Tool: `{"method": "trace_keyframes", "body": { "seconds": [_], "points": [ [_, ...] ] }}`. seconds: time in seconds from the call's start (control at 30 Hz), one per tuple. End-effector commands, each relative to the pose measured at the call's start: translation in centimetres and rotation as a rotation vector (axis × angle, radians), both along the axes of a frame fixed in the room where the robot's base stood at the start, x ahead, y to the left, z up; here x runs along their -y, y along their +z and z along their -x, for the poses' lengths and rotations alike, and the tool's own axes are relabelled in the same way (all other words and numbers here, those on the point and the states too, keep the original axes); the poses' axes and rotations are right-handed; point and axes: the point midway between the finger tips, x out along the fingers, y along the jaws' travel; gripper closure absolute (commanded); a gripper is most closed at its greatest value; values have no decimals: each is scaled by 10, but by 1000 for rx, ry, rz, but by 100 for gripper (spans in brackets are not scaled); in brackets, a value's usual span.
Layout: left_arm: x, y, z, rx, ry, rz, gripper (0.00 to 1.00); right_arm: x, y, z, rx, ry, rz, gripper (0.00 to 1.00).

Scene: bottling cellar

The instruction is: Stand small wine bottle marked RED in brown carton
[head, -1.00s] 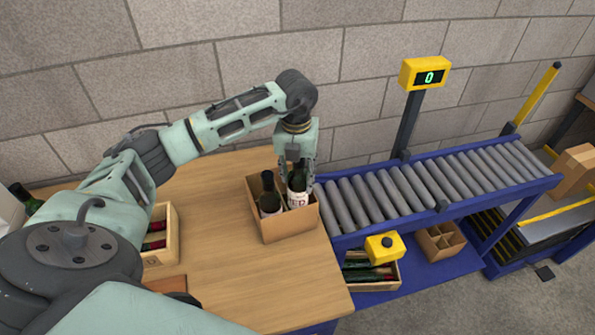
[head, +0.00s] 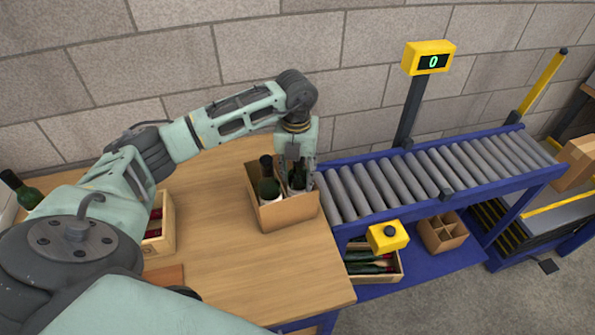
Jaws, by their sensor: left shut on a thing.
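The brown carton (head: 290,217) stands open on the wooden table, near its right edge. My left gripper (head: 299,163) points down over the carton's right half. It is shut on the small wine bottle marked RED (head: 298,181), a dark bottle that stands upright inside the carton's right side. The fingers cover its neck and the carton's front wall hides its lower part, so I cannot tell whether it touches the bottom. Another dark bottle (head: 267,184) with a pale label stands in the carton's left side. My right gripper is not in view.
A blue roller conveyor (head: 425,181) runs right from the table, with a yellow display (head: 428,58) above. A wooden crate (head: 166,225) of bottles is at left, partly behind my arm. Below are a bottle crate (head: 378,277) and a divided carton (head: 442,239). The table front is clear.

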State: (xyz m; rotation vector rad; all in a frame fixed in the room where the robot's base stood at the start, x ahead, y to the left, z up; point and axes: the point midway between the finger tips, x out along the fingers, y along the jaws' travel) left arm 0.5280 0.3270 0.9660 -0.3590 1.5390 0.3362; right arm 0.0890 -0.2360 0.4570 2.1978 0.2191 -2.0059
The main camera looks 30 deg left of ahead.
Motion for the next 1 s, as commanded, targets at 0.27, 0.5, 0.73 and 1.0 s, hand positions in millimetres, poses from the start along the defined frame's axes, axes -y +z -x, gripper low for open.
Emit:
{"method": "trace_keyframes", "body": {
  "seconds": [0.27,0.5,0.73,1.0],
  "points": [
    [0,1,-1,3,0,1,46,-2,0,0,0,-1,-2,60],
    [0,1,0,1,0,0,37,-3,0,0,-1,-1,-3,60],
    [0,-1,1,-2,0,0,25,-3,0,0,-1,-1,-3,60],
    [0,0,0,0,0,0,1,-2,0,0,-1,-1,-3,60]
  ]
}}
